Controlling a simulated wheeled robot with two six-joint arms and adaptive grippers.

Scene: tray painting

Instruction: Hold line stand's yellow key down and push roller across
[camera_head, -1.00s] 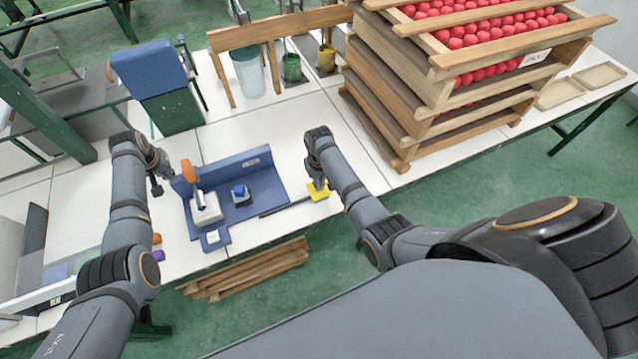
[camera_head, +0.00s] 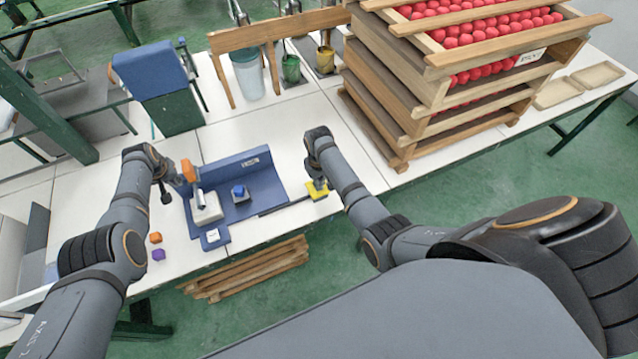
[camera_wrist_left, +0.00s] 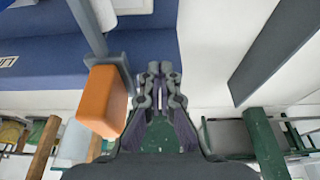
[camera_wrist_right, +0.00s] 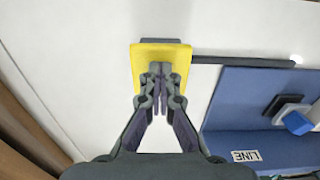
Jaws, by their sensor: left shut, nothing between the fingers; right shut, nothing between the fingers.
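The blue line stand (camera_head: 262,184) sits on the white table and carries a LINE label. Its yellow key (camera_head: 318,193) lies at the end of a dark bar on the right. My right gripper (camera_head: 318,184) is shut, with its tips over the yellow key; in the right wrist view the fingers (camera_wrist_right: 160,92) overlap the key (camera_wrist_right: 150,58), and contact is likely but pressing depth is unclear. The roller's orange handle (camera_head: 189,171) stands above a pale block (camera_head: 206,208) on the stand. My left gripper (camera_head: 166,198) is shut beside it; the orange handle (camera_wrist_left: 104,100) is left of the fingers (camera_wrist_left: 157,85).
A blue block on a dark base (camera_head: 239,193) sits on the stand. Orange (camera_head: 155,238) and purple (camera_head: 158,254) blocks lie near the left arm. A wooden rack of red balls (camera_head: 440,75) stands right, and a wooden frame with cups (camera_head: 248,72) behind.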

